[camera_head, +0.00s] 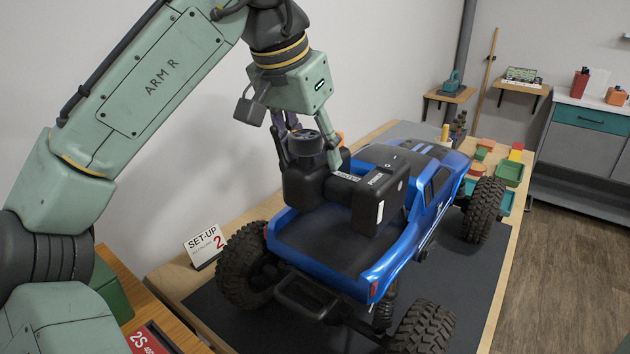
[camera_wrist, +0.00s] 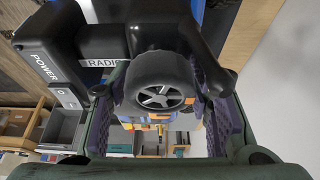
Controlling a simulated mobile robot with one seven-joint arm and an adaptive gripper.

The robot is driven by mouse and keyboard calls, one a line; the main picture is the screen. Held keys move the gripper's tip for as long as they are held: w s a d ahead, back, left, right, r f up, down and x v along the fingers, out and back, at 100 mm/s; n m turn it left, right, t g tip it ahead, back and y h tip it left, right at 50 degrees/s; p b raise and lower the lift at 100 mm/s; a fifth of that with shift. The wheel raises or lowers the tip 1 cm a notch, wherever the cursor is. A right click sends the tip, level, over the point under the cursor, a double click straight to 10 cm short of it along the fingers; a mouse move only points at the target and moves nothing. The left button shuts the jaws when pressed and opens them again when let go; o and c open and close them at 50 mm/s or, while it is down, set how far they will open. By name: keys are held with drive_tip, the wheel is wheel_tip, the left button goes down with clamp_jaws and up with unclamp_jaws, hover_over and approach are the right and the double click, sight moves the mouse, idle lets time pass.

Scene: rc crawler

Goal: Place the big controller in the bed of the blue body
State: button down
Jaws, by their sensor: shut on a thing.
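The big controller (camera_head: 378,205) is black, with a round steering wheel on one side and POWER and RADIO labels. My gripper (camera_head: 312,150) is shut on it from above, around the wheel part. The controller is over the front of the dark bed (camera_head: 318,245) of the blue body (camera_head: 402,255), behind the cab. I cannot tell whether its underside touches the bed floor. In the wrist view the controller (camera_wrist: 120,32) lies between the fingers (camera_wrist: 165,110), its wheel close to the camera.
The crawler has big black tires (camera_head: 245,265) and stands on a dark mat (camera_head: 460,300) on a wooden bench. A SET-UP 2 sign (camera_head: 205,246) stands at the left. Colored trays (camera_head: 510,174) lie at the far right end. The rear of the bed is clear.

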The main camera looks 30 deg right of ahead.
drive_tip(key=shift+f, duration=2.3)
drive_tip(key=shift+f, duration=0.15)
drive_tip(key=c, duration=0.8)
unclamp_jaws()
drive_tip(key=v, duration=1.2)
